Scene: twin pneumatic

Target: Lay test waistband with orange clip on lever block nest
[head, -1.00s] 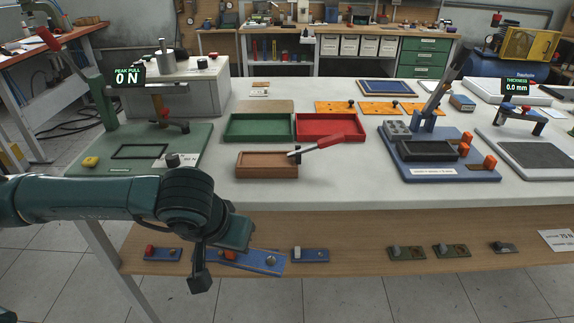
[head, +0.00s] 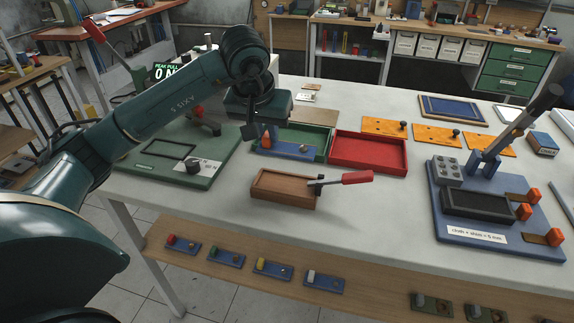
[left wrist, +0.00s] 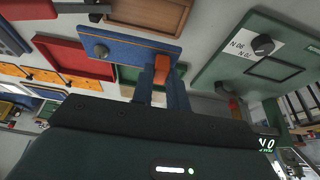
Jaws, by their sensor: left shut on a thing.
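My left gripper (head: 262,138) is shut on the test waistband (head: 292,149), a flat blue strip with an orange clip (head: 268,136) near one end and a grey knob at the other. It is held above the green tray. In the left wrist view the fingers (left wrist: 162,88) grip at the orange clip (left wrist: 162,68), and the blue strip (left wrist: 140,46) extends beyond them. A blue fixture with a tall lever, a grey block and a dark rectangular nest (head: 480,204) stands at the right. A green fixture (head: 150,176) with a dark rectangular outline is at the left. My right gripper is not in view.
A green tray (head: 316,131) and a red tray (head: 368,134) lie mid-table. A brown tray (head: 284,190) with a red-handled tool (head: 345,179) is in front. Several similar blue strips lie on the lower shelf (head: 375,280). Table between brown tray and blue fixture is clear.

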